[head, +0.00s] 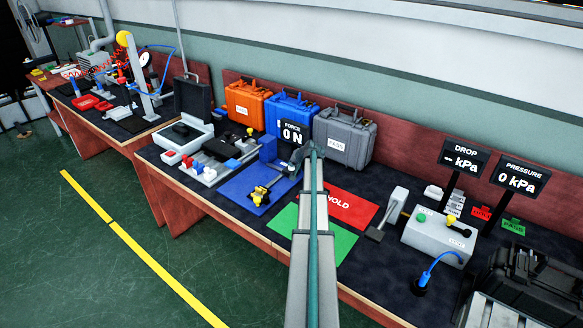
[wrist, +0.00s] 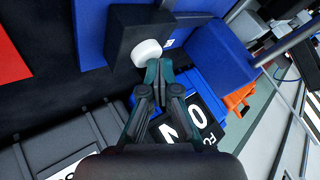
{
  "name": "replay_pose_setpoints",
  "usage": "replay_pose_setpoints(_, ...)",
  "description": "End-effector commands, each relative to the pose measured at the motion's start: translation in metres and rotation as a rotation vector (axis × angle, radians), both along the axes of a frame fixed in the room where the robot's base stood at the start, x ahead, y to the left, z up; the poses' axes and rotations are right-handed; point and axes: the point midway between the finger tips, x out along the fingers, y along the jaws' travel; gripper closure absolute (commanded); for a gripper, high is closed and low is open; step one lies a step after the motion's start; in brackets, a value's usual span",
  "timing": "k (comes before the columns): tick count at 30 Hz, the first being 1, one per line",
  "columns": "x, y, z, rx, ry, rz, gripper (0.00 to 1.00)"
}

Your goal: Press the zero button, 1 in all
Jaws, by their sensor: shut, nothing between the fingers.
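In the head view my gripper (head: 298,162) is partly hidden by my arm, just below the FORCE display (head: 292,133), which reads 0 N. The button does not show clearly in the head view.
Orange (head: 246,102), blue (head: 289,112) and grey (head: 344,137) cases stand behind. A blue mat (head: 240,183), a red HOLD mat (head: 352,208) and a green mat (head: 338,242) lie in front. A grey box with a yellow-topped lever (head: 437,238) stands at right.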

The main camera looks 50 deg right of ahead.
Motion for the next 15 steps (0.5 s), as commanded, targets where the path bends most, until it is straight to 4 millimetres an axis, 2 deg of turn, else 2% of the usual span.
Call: replay_pose_setpoints(15,0.0001,0.0006,0.0041,0.001,0.001,0.001,1.00)
